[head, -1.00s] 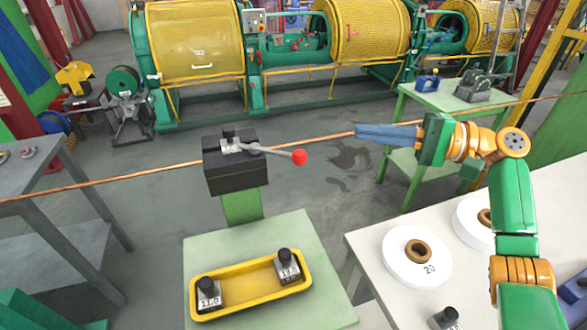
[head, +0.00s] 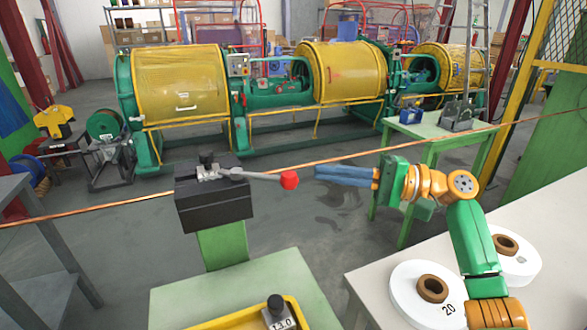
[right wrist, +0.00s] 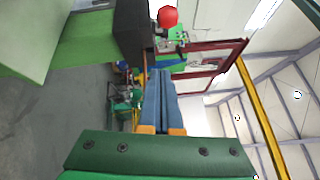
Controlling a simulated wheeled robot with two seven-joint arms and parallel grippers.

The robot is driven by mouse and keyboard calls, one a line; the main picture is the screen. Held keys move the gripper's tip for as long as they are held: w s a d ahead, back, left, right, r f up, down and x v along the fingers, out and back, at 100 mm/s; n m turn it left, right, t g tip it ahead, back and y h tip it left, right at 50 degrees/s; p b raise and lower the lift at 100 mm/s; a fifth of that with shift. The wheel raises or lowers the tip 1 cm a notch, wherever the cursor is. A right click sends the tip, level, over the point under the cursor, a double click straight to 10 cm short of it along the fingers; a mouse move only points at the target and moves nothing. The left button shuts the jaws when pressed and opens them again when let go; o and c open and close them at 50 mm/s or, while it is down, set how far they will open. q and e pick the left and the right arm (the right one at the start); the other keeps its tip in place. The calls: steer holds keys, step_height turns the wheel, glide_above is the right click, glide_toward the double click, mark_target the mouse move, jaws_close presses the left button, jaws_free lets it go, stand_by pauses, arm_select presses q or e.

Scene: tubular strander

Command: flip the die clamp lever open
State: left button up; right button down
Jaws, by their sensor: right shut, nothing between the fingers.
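The die clamp lever (head: 250,175) is a grey bar with a red ball knob (head: 289,180) at its right end. It lies across the top of a dark clamp block (head: 214,203) on a green post. My right gripper (head: 318,173) has blue fingers, shut and empty, pointing left, with the tips a little right of the knob and apart from it in the head view. In the right wrist view the knob (right wrist: 167,16) shows beyond the fingertips (right wrist: 160,72), near the dark block (right wrist: 131,35). My left gripper is not in view.
A green table (head: 240,295) holds a yellow tray (head: 238,318) with a weight-like die block (head: 277,314). A pale table at right holds white reels (head: 405,290). Yellow-drum machinery stands behind.

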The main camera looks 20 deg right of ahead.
mark_target(256, 174)
steer(key=a+r+p, duration=0.1)
steer(key=a+p, duration=0.2)
steer(key=a, duration=0.4)
steer(key=shift+s, duration=0.2)
steer(key=shift+w, duration=0.1)
